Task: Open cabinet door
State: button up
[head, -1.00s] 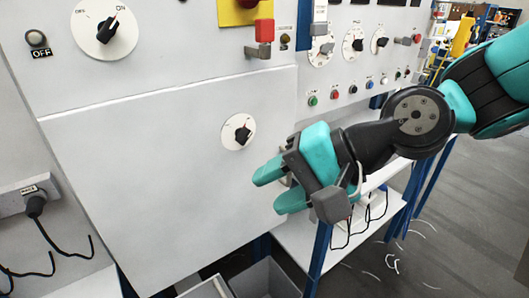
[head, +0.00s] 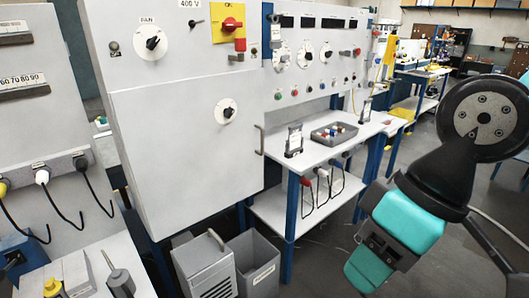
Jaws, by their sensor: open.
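The cabinet door (head: 175,155) is a large pale grey panel in the left half of the head view. It looks shut, lying flush under the upper control panel. A round white dial with a black knob (head: 226,111) sits on its upper right part. A grey bar handle (head: 261,140) stands at its right edge, with nothing on it. My gripper (head: 370,268) is at the lower right, pointing down, well apart from the door and handle. It is open and holds nothing I can see. One teal finger shows clearly; the other is largely hidden.
A white bench (head: 340,148) with a grey tray (head: 334,133) stands right of the door. A grey bin (head: 255,262) and a vented grey box (head: 205,270) stand on the floor below it. Open floor lies at the right. Plugs and cables hang at the left.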

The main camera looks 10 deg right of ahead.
aim_at(190, 162)
jog(key=u, duration=0.75)
jog(key=i, duration=1.2)
jog(key=z, duration=0.8)
